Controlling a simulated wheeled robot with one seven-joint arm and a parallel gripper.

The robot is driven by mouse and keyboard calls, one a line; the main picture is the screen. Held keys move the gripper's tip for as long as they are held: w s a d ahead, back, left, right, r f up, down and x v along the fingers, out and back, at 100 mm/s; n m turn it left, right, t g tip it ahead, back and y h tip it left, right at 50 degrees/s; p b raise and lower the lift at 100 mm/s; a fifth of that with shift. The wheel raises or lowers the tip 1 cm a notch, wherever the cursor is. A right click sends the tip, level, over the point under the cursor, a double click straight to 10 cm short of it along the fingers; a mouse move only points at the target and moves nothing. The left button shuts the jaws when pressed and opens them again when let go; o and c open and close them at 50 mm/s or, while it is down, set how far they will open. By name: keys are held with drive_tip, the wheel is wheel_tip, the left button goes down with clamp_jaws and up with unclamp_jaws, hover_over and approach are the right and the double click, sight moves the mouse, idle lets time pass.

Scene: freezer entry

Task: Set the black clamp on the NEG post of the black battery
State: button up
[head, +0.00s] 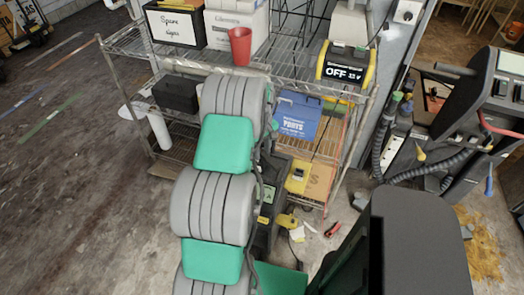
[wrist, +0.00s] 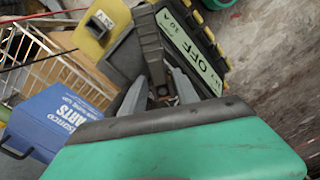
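In the wrist view, the two grey fingers of my gripper (wrist: 158,76) stand a little apart, with a dark upright part (wrist: 149,40) at their tips. I cannot tell whether it is gripped or lies beyond. Just past the fingers is a dark box (wrist: 195,45) with yellow trim and a pale label reading OFF, 10 A. In the head view, my arm hides my gripper. A dark unit with a pale label (head: 268,194) shows partly behind the arm. I cannot make out the black clamp, the black battery or its NEG post for certain.
A wire rack (head: 290,62) holds a red cup (head: 240,46), an OFF-marked charger (head: 345,65) and a blue parts box (head: 297,115). A yellow device (head: 298,175) stands lower. Red-handled pliers (head: 333,229) lie on the floor. Hoses and a dark machine stand right.

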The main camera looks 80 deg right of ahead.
sight(262, 152)
drive_tip(key=o, duration=0.3)
wheel_tip(262, 152, up, 8)
drive_tip(key=shift+f+b, duration=0.1)
drive_tip(key=shift+b, duration=0.2)
idle(0.4)
